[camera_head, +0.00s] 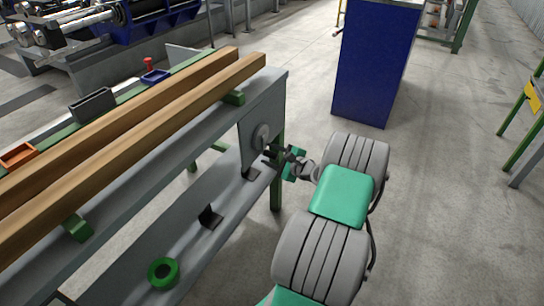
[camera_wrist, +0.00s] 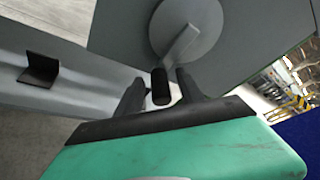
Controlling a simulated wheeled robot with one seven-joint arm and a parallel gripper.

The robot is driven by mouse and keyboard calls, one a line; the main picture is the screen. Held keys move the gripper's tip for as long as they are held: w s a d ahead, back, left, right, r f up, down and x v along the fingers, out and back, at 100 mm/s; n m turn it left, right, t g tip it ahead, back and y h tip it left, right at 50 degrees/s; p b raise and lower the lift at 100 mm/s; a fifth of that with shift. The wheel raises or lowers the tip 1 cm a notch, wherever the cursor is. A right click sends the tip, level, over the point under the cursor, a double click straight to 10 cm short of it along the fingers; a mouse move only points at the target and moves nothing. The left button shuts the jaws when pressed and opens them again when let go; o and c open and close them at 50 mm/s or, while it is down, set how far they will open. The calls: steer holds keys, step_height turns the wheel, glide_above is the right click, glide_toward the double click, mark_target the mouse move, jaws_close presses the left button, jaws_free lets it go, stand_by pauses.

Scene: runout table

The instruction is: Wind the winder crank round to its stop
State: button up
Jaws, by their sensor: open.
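The winder (camera_wrist: 187,28) is a round grey disc on the side plate at the end of the runout table; it also shows in the head view (camera_head: 261,136). Its crank arm (camera_wrist: 180,46) slopes down and left in the wrist view to a black handle (camera_wrist: 161,87). My gripper (camera_wrist: 158,80) is open, with its two dark fingers on either side of the handle. It also shows in the head view (camera_head: 268,154), close to the winder. I cannot tell whether either finger touches the handle. In the head view my gripper partly hides the crank.
Long wooden beams (camera_head: 130,135) lie along the table top. A blue cabinet (camera_head: 372,65) stands behind my arm. Bare floor lies right of my arm.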

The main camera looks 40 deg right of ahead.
steer(key=shift+c, duration=0.5)
jaws_close()
stand_by(0.8)
steer(key=shift+d, duration=0.1)
